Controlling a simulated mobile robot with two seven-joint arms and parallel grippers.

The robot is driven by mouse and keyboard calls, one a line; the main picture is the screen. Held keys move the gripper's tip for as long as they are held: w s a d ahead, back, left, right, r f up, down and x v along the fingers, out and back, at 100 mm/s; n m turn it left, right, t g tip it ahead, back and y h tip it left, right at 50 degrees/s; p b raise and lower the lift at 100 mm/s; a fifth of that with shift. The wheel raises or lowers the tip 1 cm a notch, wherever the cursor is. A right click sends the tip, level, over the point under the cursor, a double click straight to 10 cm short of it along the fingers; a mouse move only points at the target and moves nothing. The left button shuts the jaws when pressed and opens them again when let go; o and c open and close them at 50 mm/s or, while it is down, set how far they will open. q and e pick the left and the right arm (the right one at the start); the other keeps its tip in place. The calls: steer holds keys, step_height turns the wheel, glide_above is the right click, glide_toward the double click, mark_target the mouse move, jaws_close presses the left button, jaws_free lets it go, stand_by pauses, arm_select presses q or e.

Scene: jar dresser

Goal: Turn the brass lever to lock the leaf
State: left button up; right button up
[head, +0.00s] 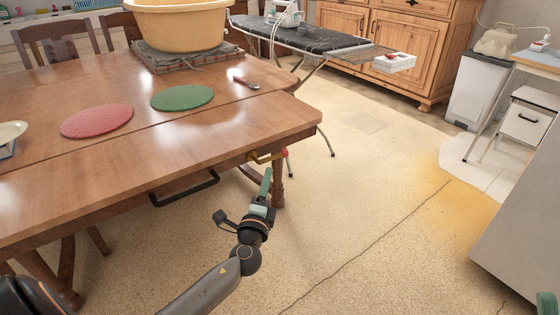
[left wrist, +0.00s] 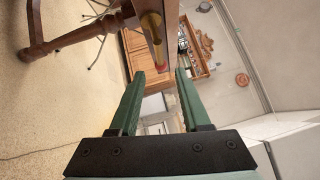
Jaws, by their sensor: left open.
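The brass lever (head: 262,157) sits at the wooden table's edge, near the corner, with a red tip. In the left wrist view the brass lever (left wrist: 152,27) appears beyond the fingers, its red end near the gap between them. The near leaf (head: 150,165) lies level with the rest of the tabletop along a seam. My left gripper (head: 267,178) is open and empty, just below and in front of the lever, apart from it; its fingers also show in the left wrist view (left wrist: 159,75). A teal piece at the bottom right corner seems to be my right gripper (head: 546,303), mostly cut off.
A black handle (head: 185,190) hangs under the leaf's edge, left of my gripper. A table leg (head: 277,188) stands just behind the gripper. Red and green mats (head: 182,97) lie on the table. Open floor (head: 370,190) stretches right, with a pale grey panel (head: 525,235) at the right.

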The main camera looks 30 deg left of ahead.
mark_target(274, 156)
arm_select(q)
steer(key=b+x, duration=0.1)
steer(key=x, duration=0.9)
steer(key=shift+s, duration=0.1)
steer(key=shift+c, duration=0.3)
jaws_close()
stand_by(0.8)
